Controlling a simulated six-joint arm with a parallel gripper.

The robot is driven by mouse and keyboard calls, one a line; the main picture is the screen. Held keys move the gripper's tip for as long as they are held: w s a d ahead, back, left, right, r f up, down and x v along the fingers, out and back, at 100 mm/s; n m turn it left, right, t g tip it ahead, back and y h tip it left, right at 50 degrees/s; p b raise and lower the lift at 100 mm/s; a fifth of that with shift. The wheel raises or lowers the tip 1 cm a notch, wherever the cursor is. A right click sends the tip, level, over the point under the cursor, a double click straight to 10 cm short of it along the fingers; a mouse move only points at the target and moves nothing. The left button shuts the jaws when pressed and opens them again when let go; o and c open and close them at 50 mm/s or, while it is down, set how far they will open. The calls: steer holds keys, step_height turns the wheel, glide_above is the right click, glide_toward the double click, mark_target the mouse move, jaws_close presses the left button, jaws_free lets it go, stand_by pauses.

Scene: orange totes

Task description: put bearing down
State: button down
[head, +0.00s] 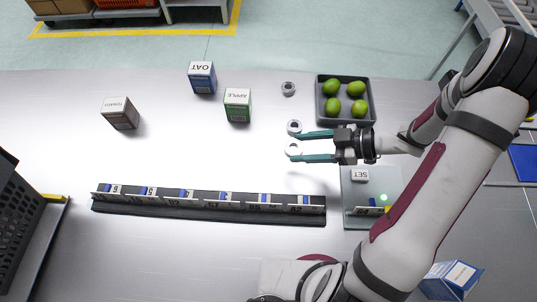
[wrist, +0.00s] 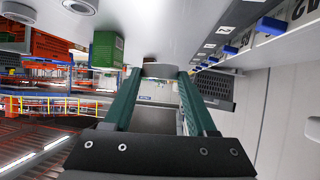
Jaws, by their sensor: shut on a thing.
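My gripper (head: 296,146) has two teal fingers pointing left in the head view. It is shut on a grey ring-shaped bearing (head: 293,149), held at the fingertips. In the wrist view the held bearing (wrist: 160,71) shows edge-on between the fingertips. A shadow lies on the table in front of the gripper, so the bearing looks raised; the exact height is unclear. A second bearing (head: 294,127) is just behind the far fingertip. A third bearing (head: 288,88) stands farther back, left of the lime tray.
A black numbered rail (head: 210,211) with blue tabs lies in front. A dark tray (head: 319,108) holds limes. A pale board (head: 351,196) with a SET block is right. Tomato (head: 119,113), oat (head: 202,78) and apple (head: 238,106) boxes stand left. Table between them and the rail is clear.

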glide_above(272, 160)
steer(key=f, duration=0.4)
steer(key=shift+s+d, duration=0.15)
steer(key=shift+d, duration=0.2)
steer(key=f, duration=0.4)
steer(key=shift+a, duration=0.35)
steer(key=shift+f, duration=0.25)
steer(key=shift+f, duration=0.2)
steer(key=shift+c, duration=1)
jaws_free()
